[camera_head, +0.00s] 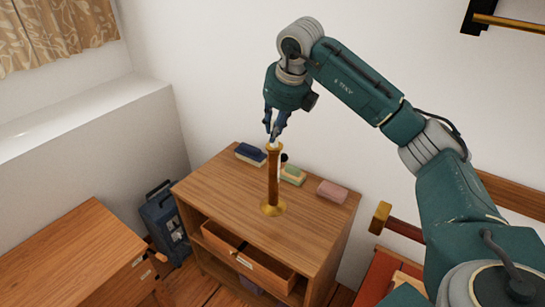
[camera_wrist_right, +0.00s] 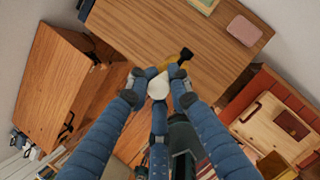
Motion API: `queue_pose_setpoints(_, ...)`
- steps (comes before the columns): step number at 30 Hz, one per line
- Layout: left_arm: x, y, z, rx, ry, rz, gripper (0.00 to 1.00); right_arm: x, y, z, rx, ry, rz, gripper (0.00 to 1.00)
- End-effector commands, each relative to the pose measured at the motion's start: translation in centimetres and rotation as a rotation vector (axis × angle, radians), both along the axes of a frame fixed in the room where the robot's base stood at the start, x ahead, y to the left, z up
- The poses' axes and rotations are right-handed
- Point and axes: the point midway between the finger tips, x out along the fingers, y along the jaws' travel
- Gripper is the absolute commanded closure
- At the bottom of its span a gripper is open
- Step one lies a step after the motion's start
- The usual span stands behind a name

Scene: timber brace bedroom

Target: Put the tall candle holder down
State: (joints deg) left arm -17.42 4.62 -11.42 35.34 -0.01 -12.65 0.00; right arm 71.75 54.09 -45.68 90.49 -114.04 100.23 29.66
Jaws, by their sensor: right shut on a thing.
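The tall candle holder (camera_head: 273,180) has a brown stem, a gold top and a round gold base. It is upright over the top of the wooden dresser (camera_head: 225,185), near its front edge. I cannot tell whether its base touches the wood. My right gripper (camera_head: 273,136) comes from above and is shut on the holder's upper end. In the right wrist view, the fingers (camera_wrist_right: 158,88) close around a pale round top, and part of the gold base (camera_wrist_right: 177,70) shows beyond them. My left gripper is not in view.
A dark blue book or box (camera_head: 250,154), a green-topped block (camera_head: 293,174) and a pink block (camera_head: 332,191) lie along the dresser's back. Its drawer (camera_head: 247,258) is partly open. Bare wood lies left and right of the holder. A red-seated chair (camera_head: 382,275) stands at the right.

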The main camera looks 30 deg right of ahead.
Motion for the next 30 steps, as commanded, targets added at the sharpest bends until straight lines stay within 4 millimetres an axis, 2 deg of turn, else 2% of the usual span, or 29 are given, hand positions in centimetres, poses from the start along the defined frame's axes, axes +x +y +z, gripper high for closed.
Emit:
queue_pose_setpoints(4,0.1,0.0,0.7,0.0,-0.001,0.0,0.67,-0.1,-0.1,-3.2,-0.001,0.002,0.001,1.0)
queue_pose_setpoints(11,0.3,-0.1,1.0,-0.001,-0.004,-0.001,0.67,0.0,0.0,-5.3,0.0,-0.001,0.0,1.0)
queue_pose_setpoints(17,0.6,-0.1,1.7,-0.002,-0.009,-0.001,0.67,0.0,0.0,-8.1,0.0,0.001,0.001,1.0)
queue_pose_setpoints(21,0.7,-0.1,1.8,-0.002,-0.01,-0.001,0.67,0.0,0.0,-8.9,0.0,-0.002,0.001,1.0)
queue_pose_setpoints(26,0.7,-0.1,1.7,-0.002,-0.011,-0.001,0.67,0.0,0.0,-8.9,0.0,-0.003,0.001,1.0)
queue_pose_setpoints(27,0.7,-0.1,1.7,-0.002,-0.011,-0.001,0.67,0.0,0.0,-9.0,0.0,-0.001,0.001,0.74)
queue_pose_setpoints(29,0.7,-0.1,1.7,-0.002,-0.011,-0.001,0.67,0.0,0.0,-9.0,0.0,-0.001,0.001,0.63)
queue_pose_setpoints(30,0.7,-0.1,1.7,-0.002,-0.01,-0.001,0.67,0.0,0.0,-8.9,0.0,-0.001,0.001,0.62)
